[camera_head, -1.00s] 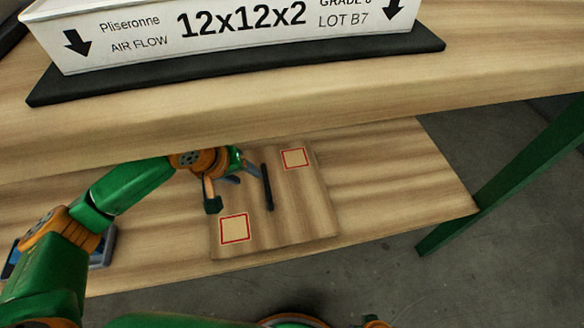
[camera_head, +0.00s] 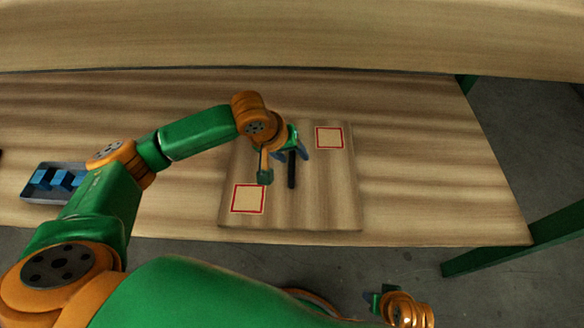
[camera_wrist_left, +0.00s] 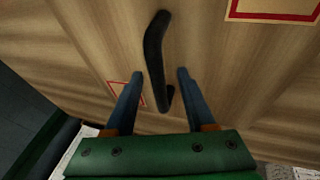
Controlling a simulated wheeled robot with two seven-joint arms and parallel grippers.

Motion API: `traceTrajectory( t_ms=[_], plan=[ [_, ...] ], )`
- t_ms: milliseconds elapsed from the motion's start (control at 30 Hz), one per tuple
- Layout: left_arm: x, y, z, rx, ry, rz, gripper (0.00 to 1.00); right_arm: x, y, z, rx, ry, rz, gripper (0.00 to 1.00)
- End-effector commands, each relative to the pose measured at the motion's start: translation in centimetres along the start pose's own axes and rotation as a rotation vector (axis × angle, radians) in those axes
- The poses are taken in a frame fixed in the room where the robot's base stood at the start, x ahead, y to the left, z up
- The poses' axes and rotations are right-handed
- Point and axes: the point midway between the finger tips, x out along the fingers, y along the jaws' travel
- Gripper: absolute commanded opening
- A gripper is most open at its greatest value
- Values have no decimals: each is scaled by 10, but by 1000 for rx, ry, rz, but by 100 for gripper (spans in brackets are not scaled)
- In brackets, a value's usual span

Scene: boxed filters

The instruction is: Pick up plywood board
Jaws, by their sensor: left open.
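The plywood board (camera_head: 330,195) lies flat on the lower wooden shelf, with a red-outlined square near each of two opposite corners. A black bar handle (camera_head: 291,172) stands at its middle; it also shows in the left wrist view (camera_wrist_left: 154,60). My left gripper (camera_head: 284,166) is open and empty above the board, beside the handle in the head view. In the left wrist view its two blue fingers (camera_wrist_left: 157,92) stand apart, with the handle's near end showing between them. What seems to be my right gripper (camera_head: 378,300) shows at the bottom, away from the board.
A grey tray with blue parts (camera_head: 55,180) sits on the lower shelf (camera_head: 430,190) at the left. The upper shelf's edge (camera_head: 300,50) runs across above the board. A green table leg (camera_head: 510,240) stands at the right. The shelf right of the board is clear.

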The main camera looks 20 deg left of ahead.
Motion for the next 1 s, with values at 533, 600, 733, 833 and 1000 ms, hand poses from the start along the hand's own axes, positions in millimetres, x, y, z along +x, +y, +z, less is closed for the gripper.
traceTrajectory(
  t_ms=[533,600,733,833,1000],
  plan=[
    [0,0,0,1,0,0,0,0,0,0,0,-1,0,50],
    [0,0,0,1,-1,-1,0,0,0,0,0,-1,0,50],
    [0,0,0,1,-1,-1,0,0,0,1,0,-1,0,50],
    [0,0,0,1,-1,-1,0,0,0,1,0,-1,0,50],
    [0,0,0,2,-1,-1,0,0,0,1,0,-2,0,50]
  ],
)
